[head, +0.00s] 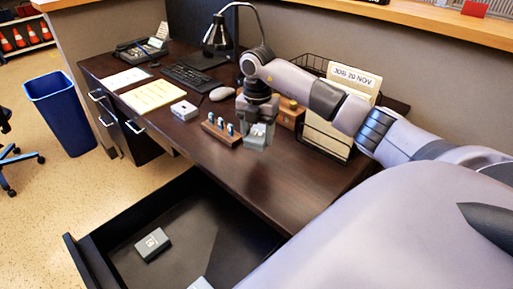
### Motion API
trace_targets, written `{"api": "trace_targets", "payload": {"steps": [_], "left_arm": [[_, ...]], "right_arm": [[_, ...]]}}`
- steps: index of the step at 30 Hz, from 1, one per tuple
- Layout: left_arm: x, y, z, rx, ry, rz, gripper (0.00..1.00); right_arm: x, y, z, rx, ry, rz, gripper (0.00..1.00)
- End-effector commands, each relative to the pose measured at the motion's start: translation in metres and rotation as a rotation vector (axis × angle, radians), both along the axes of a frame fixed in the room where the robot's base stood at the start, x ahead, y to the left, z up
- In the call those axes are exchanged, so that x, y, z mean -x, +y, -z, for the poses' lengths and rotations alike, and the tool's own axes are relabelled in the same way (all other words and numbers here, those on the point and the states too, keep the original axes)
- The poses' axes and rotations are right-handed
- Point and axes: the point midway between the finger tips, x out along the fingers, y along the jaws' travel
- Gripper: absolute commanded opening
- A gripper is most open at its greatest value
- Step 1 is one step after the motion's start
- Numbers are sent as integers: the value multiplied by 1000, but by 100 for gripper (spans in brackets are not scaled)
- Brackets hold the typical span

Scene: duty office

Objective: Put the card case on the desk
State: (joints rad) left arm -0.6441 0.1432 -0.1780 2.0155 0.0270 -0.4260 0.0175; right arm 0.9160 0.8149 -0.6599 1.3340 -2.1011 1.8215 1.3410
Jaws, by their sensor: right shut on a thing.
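My right gripper (258,141) reaches over the dark desk (285,178) from the right, pointing down. It is shut on a small pale grey case (258,130), which I take to be the card case. The fingers hide much of it. The case is low over the desk top, just right of a wooden stand; I cannot tell whether it touches the desk. My left gripper is not in view.
The open drawer (185,215) holds a grey box (152,243) and part of another pale one (200,284). On the desk are a wooden stand (221,133), a whitish box (184,110), a mouse (222,93) and a wire file rack (325,140). The front right desk top is clear.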

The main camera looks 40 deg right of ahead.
Motion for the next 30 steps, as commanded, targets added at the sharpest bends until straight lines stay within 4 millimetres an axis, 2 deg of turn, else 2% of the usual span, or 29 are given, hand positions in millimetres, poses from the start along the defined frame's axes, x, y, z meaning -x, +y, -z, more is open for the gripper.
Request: {"api": "trace_targets", "payload": {"steps": [2,8,15,27,28,30], "left_arm": [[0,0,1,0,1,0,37],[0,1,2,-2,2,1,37],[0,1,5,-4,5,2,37],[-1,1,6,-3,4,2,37],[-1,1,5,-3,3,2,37],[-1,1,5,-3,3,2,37]], "right_arm": [[0,0,11,0,1,0,27],[0,1,23,-1,0,0,27],[0,0,57,-2,1,-1,27],[0,0,63,-1,-2,0,27],[0,0,63,-1,-2,0,64],[0,0,63,-1,-2,0,83]]}}
